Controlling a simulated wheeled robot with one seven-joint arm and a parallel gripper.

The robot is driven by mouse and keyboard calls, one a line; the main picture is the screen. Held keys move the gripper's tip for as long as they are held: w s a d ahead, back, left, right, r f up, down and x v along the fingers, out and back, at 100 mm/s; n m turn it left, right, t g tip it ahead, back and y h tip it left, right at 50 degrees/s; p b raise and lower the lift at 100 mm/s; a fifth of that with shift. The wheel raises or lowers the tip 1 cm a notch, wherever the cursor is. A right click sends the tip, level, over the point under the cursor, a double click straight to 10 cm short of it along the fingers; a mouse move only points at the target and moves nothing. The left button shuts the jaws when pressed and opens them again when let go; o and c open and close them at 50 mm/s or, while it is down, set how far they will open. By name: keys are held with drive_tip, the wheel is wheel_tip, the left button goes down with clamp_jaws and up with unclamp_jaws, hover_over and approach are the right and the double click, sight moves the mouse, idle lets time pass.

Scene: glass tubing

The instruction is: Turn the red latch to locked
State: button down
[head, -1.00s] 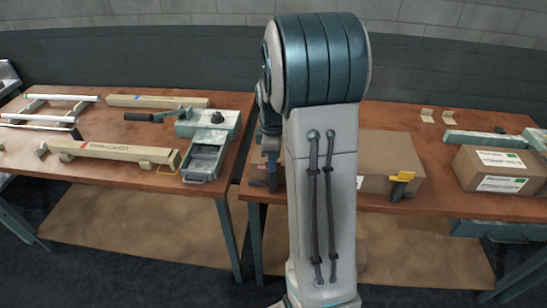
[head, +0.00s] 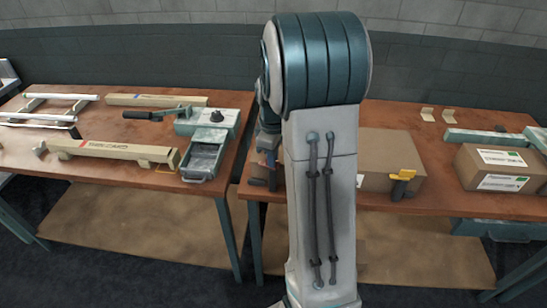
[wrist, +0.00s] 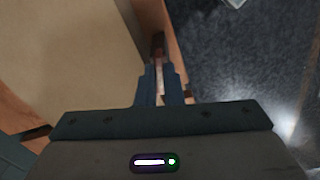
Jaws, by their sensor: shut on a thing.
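The red latch (wrist: 158,45) shows as a narrow dark-red piece in the wrist view, at the edge of the table beside a large tan surface. My gripper (wrist: 159,75) has its two dark fingers close together around the near part of this piece. The fingers hide part of the latch, and its exact angle is hard to tell. In the head view my arm covers most of this spot. Only a small part of my gripper (head: 262,180) shows at the left of my arm, by the table's front edge.
Another labelled box (head: 495,167) is at the right. The left table (head: 100,180) holds tubes, long cartons and a green device with a tray. A gap separates the tables.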

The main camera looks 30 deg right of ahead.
drive_tip(key=m+b, duration=0.1)
drive_tip(key=m, duration=1)
drive_tip(key=shift+m, duration=0.4)
drive_tip(key=shift+r+m, duration=0.1)
drive_tip(key=shift+m, duration=1.4)
drive_tip(key=c, duration=1.6)
unclamp_jaws()
drive_tip(key=shift+o, duration=0.2)
wheel_tip(320, 180, up, 14)
drive_tip(key=shift+b, duration=0.3)
